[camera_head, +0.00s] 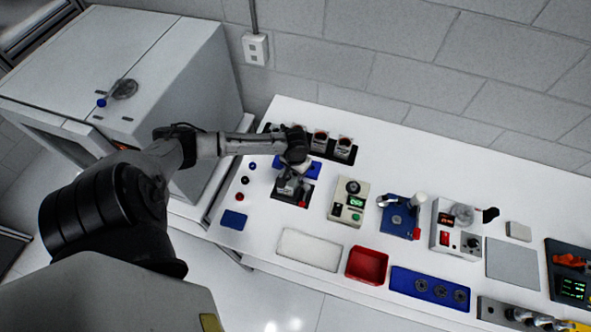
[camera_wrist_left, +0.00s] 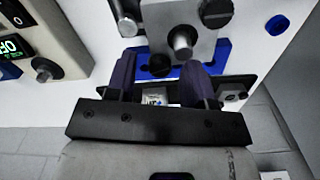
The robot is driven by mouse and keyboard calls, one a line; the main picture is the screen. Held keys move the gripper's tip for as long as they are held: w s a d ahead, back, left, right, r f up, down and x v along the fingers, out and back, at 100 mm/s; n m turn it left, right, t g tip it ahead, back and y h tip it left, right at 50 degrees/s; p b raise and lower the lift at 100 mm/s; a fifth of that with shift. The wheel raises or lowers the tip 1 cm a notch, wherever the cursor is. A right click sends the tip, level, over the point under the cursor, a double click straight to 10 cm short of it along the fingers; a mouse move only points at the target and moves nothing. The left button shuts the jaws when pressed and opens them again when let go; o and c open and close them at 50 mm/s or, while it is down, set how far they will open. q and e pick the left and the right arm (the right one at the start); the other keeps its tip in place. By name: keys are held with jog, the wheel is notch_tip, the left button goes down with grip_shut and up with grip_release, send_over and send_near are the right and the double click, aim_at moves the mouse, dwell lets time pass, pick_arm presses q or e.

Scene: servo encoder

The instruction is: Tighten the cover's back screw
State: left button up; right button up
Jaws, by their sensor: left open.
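My left gripper (camera_head: 292,180) is over the dark square fixture (camera_head: 304,192) on the left part of the white table, hiding much of it. In the left wrist view, the two dark fingers of my left gripper (camera_wrist_left: 158,68) are apart, with nothing held between them. Beyond the fingertips is a grey metal block (camera_wrist_left: 205,45) with a round metal post (camera_wrist_left: 182,41) and a black knob (camera_wrist_left: 216,13). A blue plate (camera_wrist_left: 222,58) lies behind it, and a dark round knob (camera_wrist_left: 160,66) shows between the fingertips. I cannot tell which part is the cover's back screw. My right gripper is not in view.
A black rack (camera_head: 343,149) with several red-and-white items stands behind the gripper. A control box (camera_head: 348,201) stands to its right. A white tray (camera_head: 309,249) and a red bin (camera_head: 367,265) lie in front. A large grey cabinet (camera_head: 190,60) stands at left.

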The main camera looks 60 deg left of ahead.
pick_arm(q)
jog(key=shift+c, duration=0.2)
grip_shut()
jog(key=shift+r+m+p, duration=0.15)
jog(key=shift+m+p, duration=0.45)
jog(key=shift+p, duration=0.05)
jog(key=shift+m+p, duration=0.7)
jog(key=shift+m, duration=0.5)
jog(key=m+p, duration=0.1)
jog(key=m, duration=0.2)
jog(key=shift+m, duration=1.2)
jog(key=shift+o, duration=0.2)
grip_release()
